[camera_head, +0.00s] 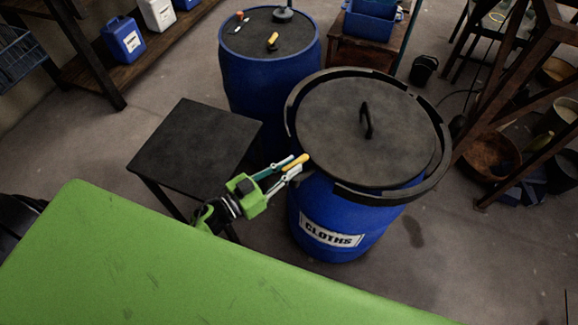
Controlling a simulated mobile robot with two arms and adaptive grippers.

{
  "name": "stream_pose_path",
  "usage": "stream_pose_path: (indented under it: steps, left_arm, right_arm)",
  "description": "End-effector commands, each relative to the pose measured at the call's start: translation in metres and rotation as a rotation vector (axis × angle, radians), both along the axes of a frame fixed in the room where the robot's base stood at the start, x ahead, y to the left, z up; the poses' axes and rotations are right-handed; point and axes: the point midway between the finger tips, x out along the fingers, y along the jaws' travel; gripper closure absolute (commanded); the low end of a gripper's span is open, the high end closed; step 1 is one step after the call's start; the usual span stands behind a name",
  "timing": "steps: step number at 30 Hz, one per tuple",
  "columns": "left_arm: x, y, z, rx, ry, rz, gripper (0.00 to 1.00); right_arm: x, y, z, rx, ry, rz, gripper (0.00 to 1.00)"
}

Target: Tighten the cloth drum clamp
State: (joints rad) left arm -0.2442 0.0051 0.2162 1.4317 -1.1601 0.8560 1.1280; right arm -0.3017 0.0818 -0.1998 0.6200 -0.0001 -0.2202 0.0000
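The blue drum labelled CLOTHS (331,237) stands upright right of centre. Its dark round lid (345,130) has a black handle (367,121) on top. A black clamp ring (430,171) runs around the lid's edge, and it looks uneven, with stepped sections. My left gripper (291,168), green with teal and pale fingers, is at the left side of the ring, pointing right. A small yellow piece (298,161) shows at its fingertips. Whether the fingers are closed on it, and whether it belongs to the clamp, I cannot tell. My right gripper is not in view.
A dark low table (195,146) stands left of my gripper. A second blue drum (268,85) behind carries small tools on top. Shelves with jugs (122,40) are at upper left. A rack (520,110) with bowls stands at right.

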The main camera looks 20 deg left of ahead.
Motion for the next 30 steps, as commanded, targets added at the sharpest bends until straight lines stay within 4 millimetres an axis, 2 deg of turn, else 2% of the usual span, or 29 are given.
stream_pose_path:
  steps: [8, 17, 23, 30]
  left_arm:
    - [0.0, 0.001, -0.001, 0.001, 0.001, -0.029, 1.0]
    - [0.003, 0.006, -0.003, 0.008, 0.001, -0.198, 1.0]
    - [0.007, 0.009, -0.006, 0.009, 0.001, -0.378, 1.0]
    - [0.012, 0.012, -0.01, 0.009, 0.0, -0.604, 1.0]
  right_arm:
    - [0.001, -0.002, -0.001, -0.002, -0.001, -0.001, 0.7]
    - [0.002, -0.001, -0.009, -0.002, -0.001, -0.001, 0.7]
    - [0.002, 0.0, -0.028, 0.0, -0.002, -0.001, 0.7]
    - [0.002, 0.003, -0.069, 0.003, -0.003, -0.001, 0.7]
